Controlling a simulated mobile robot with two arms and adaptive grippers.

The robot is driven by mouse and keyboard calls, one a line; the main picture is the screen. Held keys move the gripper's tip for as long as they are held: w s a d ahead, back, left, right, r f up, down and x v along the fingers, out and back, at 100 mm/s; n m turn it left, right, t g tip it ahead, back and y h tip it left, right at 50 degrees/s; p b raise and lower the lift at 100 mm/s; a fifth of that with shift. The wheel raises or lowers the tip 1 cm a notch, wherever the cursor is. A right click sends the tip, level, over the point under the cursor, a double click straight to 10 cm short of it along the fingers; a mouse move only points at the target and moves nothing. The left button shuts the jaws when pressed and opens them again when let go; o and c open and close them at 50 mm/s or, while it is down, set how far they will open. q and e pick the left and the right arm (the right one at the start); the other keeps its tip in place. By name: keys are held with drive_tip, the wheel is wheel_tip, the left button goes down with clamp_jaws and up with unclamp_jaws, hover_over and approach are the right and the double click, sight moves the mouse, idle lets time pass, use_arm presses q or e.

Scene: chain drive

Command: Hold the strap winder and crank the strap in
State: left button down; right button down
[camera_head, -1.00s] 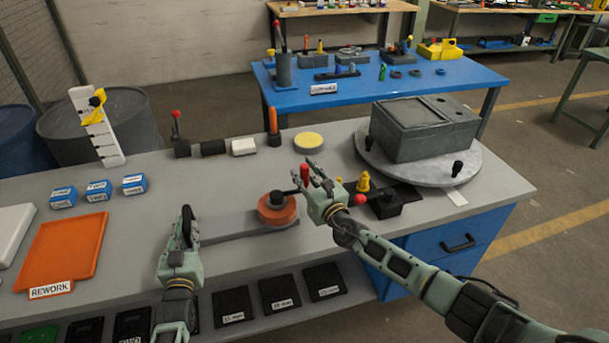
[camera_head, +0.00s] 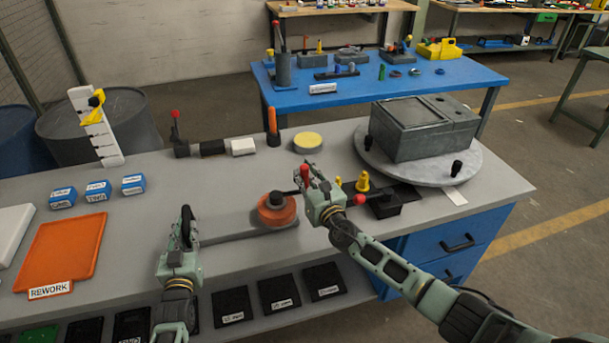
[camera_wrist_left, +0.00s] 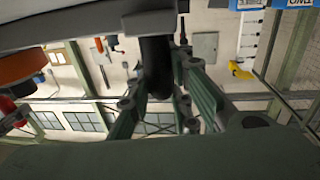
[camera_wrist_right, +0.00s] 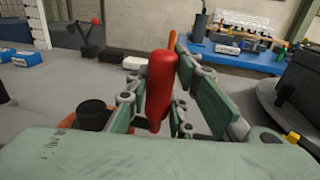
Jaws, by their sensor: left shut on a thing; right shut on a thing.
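The strap winder (camera_head: 277,211) has an orange drum with a dark hub and sits on a grey base toward the front middle of the bench. A dark crank arm runs from the hub to a red knob (camera_head: 305,172). My right gripper (camera_head: 311,186) is shut on this red knob, which stands upright between its fingers in the right wrist view (camera_wrist_right: 160,88). My left gripper (camera_head: 187,238) is shut on a black handle (camera_head: 186,226) at the left end of the winder's base. The black handle also shows in the left wrist view (camera_wrist_left: 156,66). The strap itself is hard to make out.
A grey box (camera_head: 420,130) stands on a round turntable (camera_head: 380,158) at right. A yellow bell-shaped part (camera_head: 363,182) and a red ball knob (camera_head: 359,200) are close to my right gripper. An orange tray (camera_head: 62,245) and blue boxes (camera_head: 97,190) lie at left.

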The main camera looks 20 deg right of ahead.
drive_tip(key=s+m+h, duration=0.1)
drive_tip(key=h, duration=0.1)
drive_tip(key=s+a+m+h, duration=0.1)
drive_tip(key=s+m+h, duration=0.1)
drive_tip(key=h, duration=0.1)
drive_tip(key=s+a+m+h, duration=0.1)
drive_tip(key=s+m+h, duration=0.1)
drive_tip(key=shift+s+a+g+h, duration=0.1)
drive_tip(key=shift+a+g+h, duration=0.2)
drive_tip(key=shift+h, duration=0.1)
drive_tip(key=shift+s+a, duration=0.1)
idle(0.5)
drive_tip(key=c, duration=1.6)
unclamp_jaws()
drive_tip(key=shift+c, duration=0.2)
drive_tip(key=shift+o, duration=0.5)
drive_tip(key=shift+d, duration=0.25)
drive_tip(key=v, duration=1.2)
